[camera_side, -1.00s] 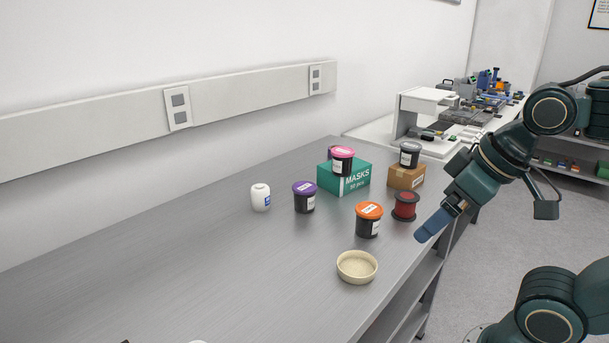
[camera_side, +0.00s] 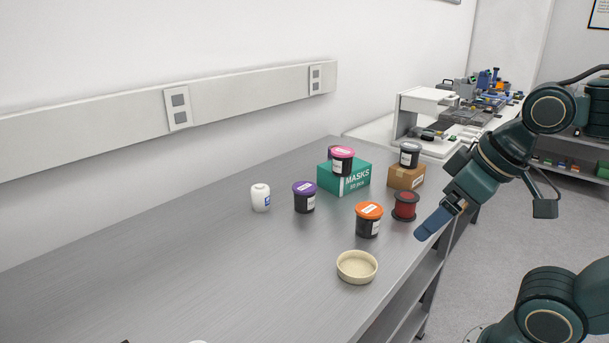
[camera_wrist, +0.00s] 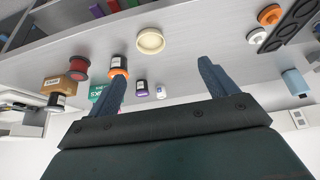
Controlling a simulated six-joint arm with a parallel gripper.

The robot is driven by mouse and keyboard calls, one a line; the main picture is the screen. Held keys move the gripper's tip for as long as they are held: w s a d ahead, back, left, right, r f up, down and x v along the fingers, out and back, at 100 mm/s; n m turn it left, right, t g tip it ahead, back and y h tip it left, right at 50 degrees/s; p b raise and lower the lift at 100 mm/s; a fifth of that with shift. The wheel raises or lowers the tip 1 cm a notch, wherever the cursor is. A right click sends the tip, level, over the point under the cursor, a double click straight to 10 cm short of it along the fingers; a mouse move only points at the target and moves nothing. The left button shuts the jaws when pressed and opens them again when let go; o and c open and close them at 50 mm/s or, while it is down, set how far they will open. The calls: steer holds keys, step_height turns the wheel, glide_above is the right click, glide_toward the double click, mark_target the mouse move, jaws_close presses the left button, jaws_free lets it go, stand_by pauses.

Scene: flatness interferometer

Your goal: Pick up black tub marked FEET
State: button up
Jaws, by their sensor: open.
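Several black tubs with coloured lids stand on the bench: an orange-lidded tub (camera_side: 368,222) near the front edge, a purple-lidded tub (camera_side: 304,199) further left, a pink-lidded tub (camera_side: 343,164) on the green masks box (camera_side: 352,181), and a grey-lidded tub (camera_side: 409,158) on a cardboard box (camera_side: 405,177). Their labels are too small to read, so I cannot tell which says FEET. My gripper (camera_side: 430,229) is open and empty, right of the orange-lidded tub and apart from it. In the wrist view, my gripper (camera_wrist: 161,69) has its left finger partly over the orange-lidded tub (camera_wrist: 119,67).
A red spool (camera_side: 405,207) stands between the orange-lidded tub and the cardboard box. A cream bowl (camera_side: 357,267) lies in front. A white bottle (camera_side: 260,198) stands at the left. A dark object behind the green box is mostly hidden. The bench's left part is largely clear.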

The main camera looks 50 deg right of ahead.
steer(key=w+d+r+n, duration=0.1)
steer(key=w+r, duration=0.3)
steer(key=w, duration=0.7)
steer(key=n+g+y, duration=0.1)
steer(key=n+y, duration=0.1)
steer(key=n, duration=0.2)
glide_above(305, 186)
steer(key=s+d, duration=0.2)
steer(key=s, duration=0.2)
step_height(305, 186, down, 10)
steer(key=shift+g, duration=0.3)
steer(key=shift+x, duration=4.55)
steer(key=shift+w, duration=0.1)
steer(key=shift+x, duration=2.55)
